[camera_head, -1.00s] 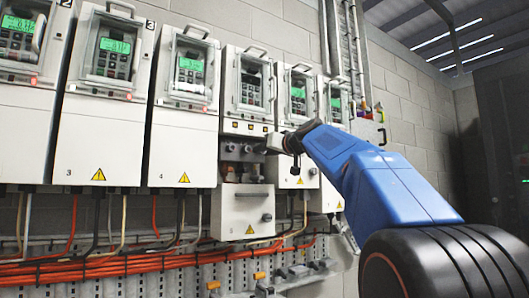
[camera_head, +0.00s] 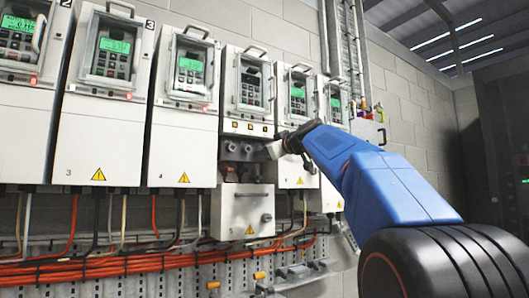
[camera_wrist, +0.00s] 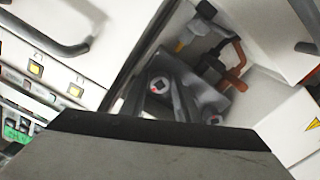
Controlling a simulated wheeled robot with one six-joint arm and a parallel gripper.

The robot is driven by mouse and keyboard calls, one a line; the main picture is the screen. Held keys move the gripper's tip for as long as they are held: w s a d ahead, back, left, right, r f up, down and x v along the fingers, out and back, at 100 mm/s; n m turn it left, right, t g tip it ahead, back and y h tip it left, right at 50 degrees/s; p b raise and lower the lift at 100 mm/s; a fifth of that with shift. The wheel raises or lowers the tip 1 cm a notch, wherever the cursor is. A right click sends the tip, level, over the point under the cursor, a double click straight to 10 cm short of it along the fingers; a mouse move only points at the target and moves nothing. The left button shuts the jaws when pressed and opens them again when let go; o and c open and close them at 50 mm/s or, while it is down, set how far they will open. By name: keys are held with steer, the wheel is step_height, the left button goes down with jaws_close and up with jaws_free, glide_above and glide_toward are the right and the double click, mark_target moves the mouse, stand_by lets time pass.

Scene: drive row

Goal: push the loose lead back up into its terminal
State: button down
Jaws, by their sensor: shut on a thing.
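The open lower bay of drive 5 shows a row of dark terminals (camera_head: 240,149) in the head view. I cannot tell which lead is loose or whether either is seated. My gripper (camera_head: 272,150) is at the right edge of the bay, level with the terminals. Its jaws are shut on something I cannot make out. A large grey shape hides much of the wrist view.
The white lower cover (camera_head: 243,212) of drive 5 stands out below the bay. Neighbouring drives (camera_head: 184,145) stand close on both sides. Orange cables (camera_head: 150,262) run along the tray below.

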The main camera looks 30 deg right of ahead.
steer(key=shift+n, duration=1.2)
steer(key=c, duration=1.5)
jaws_free()
steer(key=s, duration=1.7)
steer(key=shift+s+d, duration=0.2)
steer(key=shift+d, duration=0.1)
